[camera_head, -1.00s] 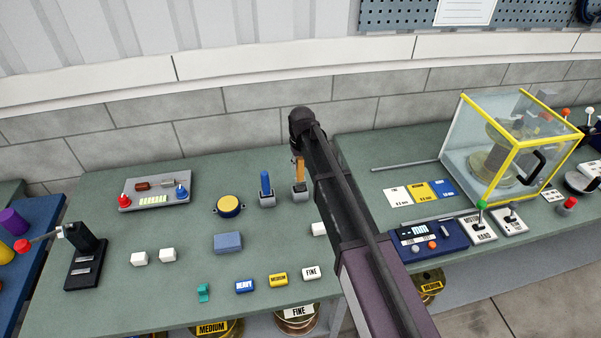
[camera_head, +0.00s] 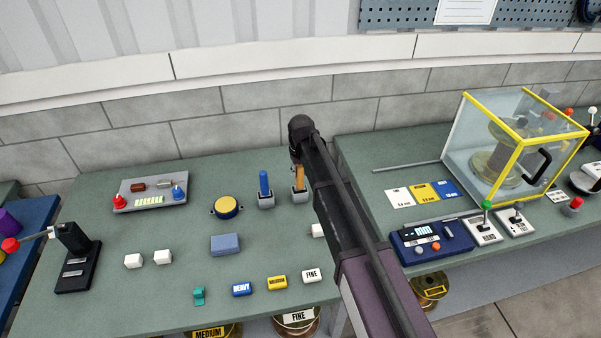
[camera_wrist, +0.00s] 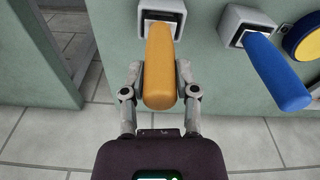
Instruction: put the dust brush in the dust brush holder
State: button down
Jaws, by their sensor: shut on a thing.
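The dust brush shows as an orange handle (camera_head: 298,179) at a grey holder (camera_head: 299,197) near the back right of the left bench. Its bristle end is hidden. In the wrist view the orange handle (camera_wrist: 159,62) points towards me, and its far end lies at the mouth of the pale holder (camera_wrist: 145,25). How deep it sits I cannot tell. My gripper (camera_wrist: 159,75) has one finger on each side of the handle and is shut on it. In the head view my arm partly covers this spot, and the fingers are hard to make out.
A blue-handled tool (camera_head: 264,182) stands in a like holder (camera_head: 266,203) close to the left; its handle (camera_wrist: 279,75) leans near in the wrist view. A yellow-topped round part (camera_head: 227,206) and a blue block (camera_head: 225,244) lie further left. A glass case (camera_head: 520,145) stands right.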

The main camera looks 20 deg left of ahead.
jog(key=shift+f, duration=0.15)
jog(key=shift+c, duration=1.8)
grip_release()
jog(key=shift+r, duration=0.25)
jog(key=r+p, duration=1.1)
jog(key=p, duration=0.1)
jog(key=shift+s+d+r, duration=0.3)
jog(key=shift+s+r, duration=0.1)
jog(key=shift+d, duration=0.1)
